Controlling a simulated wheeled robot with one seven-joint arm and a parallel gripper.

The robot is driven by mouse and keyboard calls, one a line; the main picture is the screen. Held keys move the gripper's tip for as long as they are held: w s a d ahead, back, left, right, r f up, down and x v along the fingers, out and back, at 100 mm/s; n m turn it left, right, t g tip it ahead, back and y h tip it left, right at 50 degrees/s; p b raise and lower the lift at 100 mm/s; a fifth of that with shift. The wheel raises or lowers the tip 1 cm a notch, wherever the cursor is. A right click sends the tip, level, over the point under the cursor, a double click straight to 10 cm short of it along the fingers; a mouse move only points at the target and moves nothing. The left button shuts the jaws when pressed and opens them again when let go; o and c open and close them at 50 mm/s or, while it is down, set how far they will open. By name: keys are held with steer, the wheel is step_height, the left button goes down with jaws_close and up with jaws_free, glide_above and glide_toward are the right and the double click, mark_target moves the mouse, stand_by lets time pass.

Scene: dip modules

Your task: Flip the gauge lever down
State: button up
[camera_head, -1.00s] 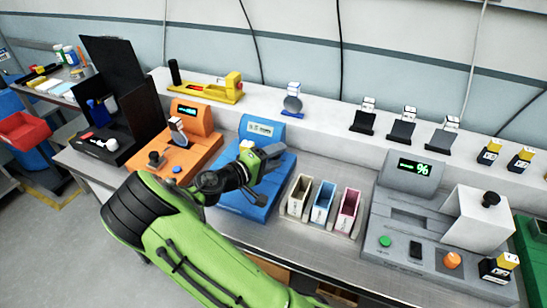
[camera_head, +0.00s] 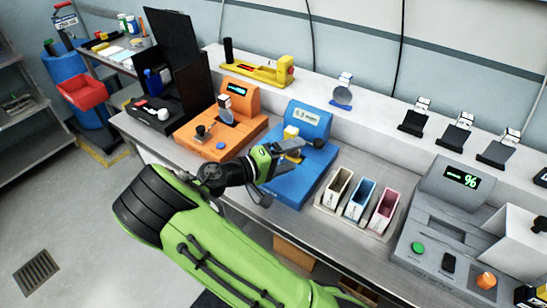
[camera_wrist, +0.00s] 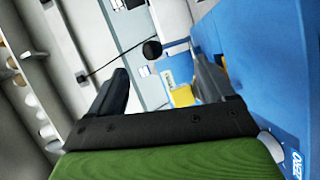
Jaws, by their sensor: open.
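The blue gauge device (camera_head: 300,120) has a small display and stands on the bench. A lever with a round black knob (camera_head: 319,143) rises from its right side; the knob also shows in the wrist view (camera_wrist: 151,49), ahead of the fingers and between their lines. A yellow-topped piece (camera_head: 291,132) sits on the device; a yellow part shows in the wrist view (camera_wrist: 183,96). My gripper (camera_head: 285,172) is open and empty over the front of the blue device, left of the knob. In the wrist view, my two dark fingers (camera_wrist: 160,80) stand apart. My gripper hides part of the device.
An orange device (camera_head: 215,125) with its own knob stands to the left. Three small bins (camera_head: 360,200) stand to the right, then a grey machine (camera_head: 440,235) with a percent display. A white shelf (camera_head: 380,110) runs behind.

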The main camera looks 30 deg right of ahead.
steer(key=a+r, duration=0.1)
steer(key=a, duration=0.5)
steer(key=shift+s+p, duration=0.2)
steer(key=shift+p, duration=0.15)
steer(key=s+a+r+t+y, duration=0.2)
steer(key=s+a+r+y, duration=0.2)
steer(key=s+y, duration=0.4)
steer(key=s+a+r+n+t+y, duration=0.1)
steer(key=s+a+r+y, duration=0.3)
steer(key=s+y, duration=0.4)
steer(key=s+r+t, duration=0.1)
steer(key=s, duration=0.3)
steer(key=shift+s+t+p, duration=0.35)
steer(key=shift+s+t, duration=0.05)
